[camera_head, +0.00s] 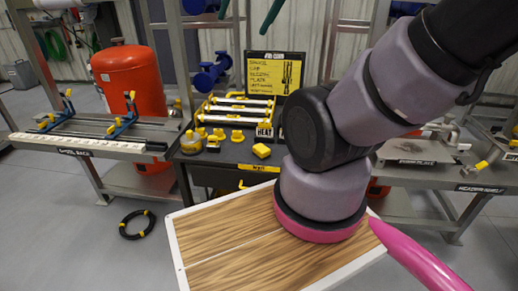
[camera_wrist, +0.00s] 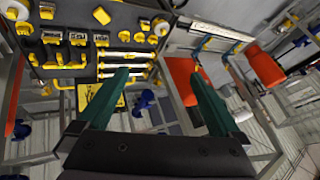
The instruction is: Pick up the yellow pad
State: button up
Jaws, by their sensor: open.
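The yellow pad (camera_head: 261,151) is a small tilted block lying on the dark heat table, close to its front edge. In the wrist view a yellow block (camera_wrist: 102,15) near the top edge looks to be the same pad, though it is small there. My gripper (camera_wrist: 160,75) shows two teal fingers spread wide with nothing between them. In the head view only the fingertips (camera_head: 247,20) show at the top edge, above and well apart from the pad.
Yellow-ended rods (camera_head: 238,108), a round yellow container (camera_head: 191,143) and several small yellow pieces crowd the dark table. A yellow sign board (camera_head: 275,78) stands behind. A wood-topped surface (camera_head: 215,230) lies in front. A red tank (camera_head: 130,80) stands left. A black coil (camera_head: 137,224) lies on the floor.

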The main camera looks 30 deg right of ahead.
dwell(0.5)
jog(key=m+g+h, duration=0.2)
jog(key=m+g, duration=0.5)
jog(key=m, duration=0.5)
send_over(261, 148)
notch_tip(261, 148, down, 39)
jog(key=f, duration=0.4)
jog(key=shift+s+f, duration=0.25)
jog(key=shift+w+f, duration=0.15)
jog(key=shift+f, duration=1.35)
jog(key=shift+w+f, duration=0.1)
jog(key=shift+f, duration=1.35)
jog(key=c, duration=1.3)
notch_tip(261, 148, up, 10)
jog(key=shift+r, duration=0.1)
